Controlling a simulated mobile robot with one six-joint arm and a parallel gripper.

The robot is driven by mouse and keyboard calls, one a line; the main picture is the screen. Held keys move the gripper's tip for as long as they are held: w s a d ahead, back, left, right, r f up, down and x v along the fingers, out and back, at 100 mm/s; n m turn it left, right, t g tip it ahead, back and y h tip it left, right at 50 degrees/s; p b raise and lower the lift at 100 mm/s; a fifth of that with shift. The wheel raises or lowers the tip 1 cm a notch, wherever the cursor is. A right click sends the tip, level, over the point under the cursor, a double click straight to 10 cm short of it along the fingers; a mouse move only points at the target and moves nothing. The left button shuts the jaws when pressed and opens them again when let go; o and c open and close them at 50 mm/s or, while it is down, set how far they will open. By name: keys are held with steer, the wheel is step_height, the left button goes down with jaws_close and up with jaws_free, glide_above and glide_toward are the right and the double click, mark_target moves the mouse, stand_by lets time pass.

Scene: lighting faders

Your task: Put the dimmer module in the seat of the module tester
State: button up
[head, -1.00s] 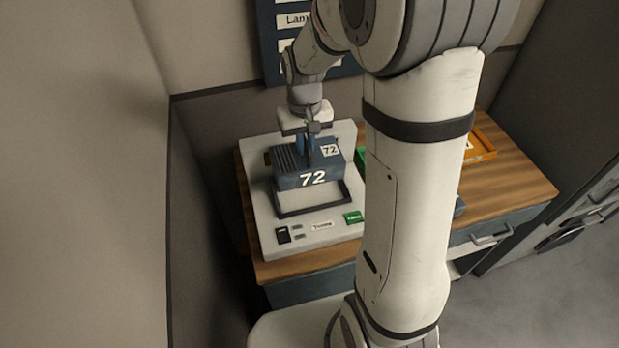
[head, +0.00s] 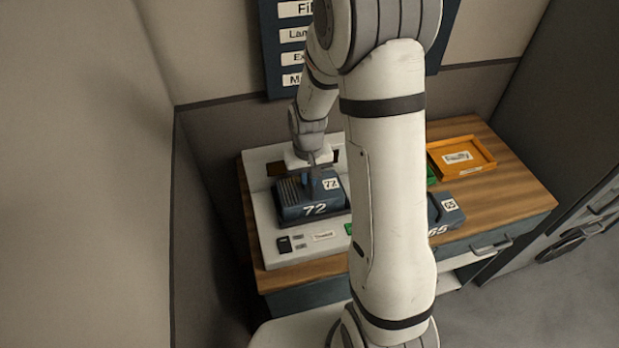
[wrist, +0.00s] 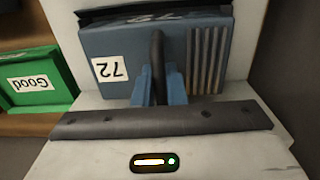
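The dimmer module (head: 308,208) is a dark blue box marked 72. It sits low over the seat area of the pale module tester (head: 262,225), and its body hides the seat. It looks level, but whether it is fully down in the seat I cannot tell. My gripper (head: 312,180) is above it, with its fingers on the module's dark handle. In the wrist view, the blue fingers of my gripper (wrist: 159,88) stand on either side of the handle, closed on it. The module (wrist: 115,45) fills the upper middle of that view.
A second blue module marked 65 (head: 445,212) lies on the wooden bench (head: 490,198). An orange tray (head: 462,157) stands behind it. A green tray labelled Good (wrist: 38,98) is beside the tester. My arm hides part of the bench. A wall is close on the left.

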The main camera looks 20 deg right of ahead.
steer(key=o, duration=0.5)
steer(key=shift+c, duration=0.2)
steer(key=shift+r, duration=0.1)
step_height(320, 180, up, 11)
steer(key=b, duration=0.1)
steer(key=s+r+t, duration=0.1)
steer(key=s+r, duration=0.3)
steer(key=s, duration=0.5)
steer(key=s+r+t, duration=0.2)
steer(key=s+r, duration=0.3)
steer(key=s, duration=0.4)
steer(key=shift+s, duration=0.2)
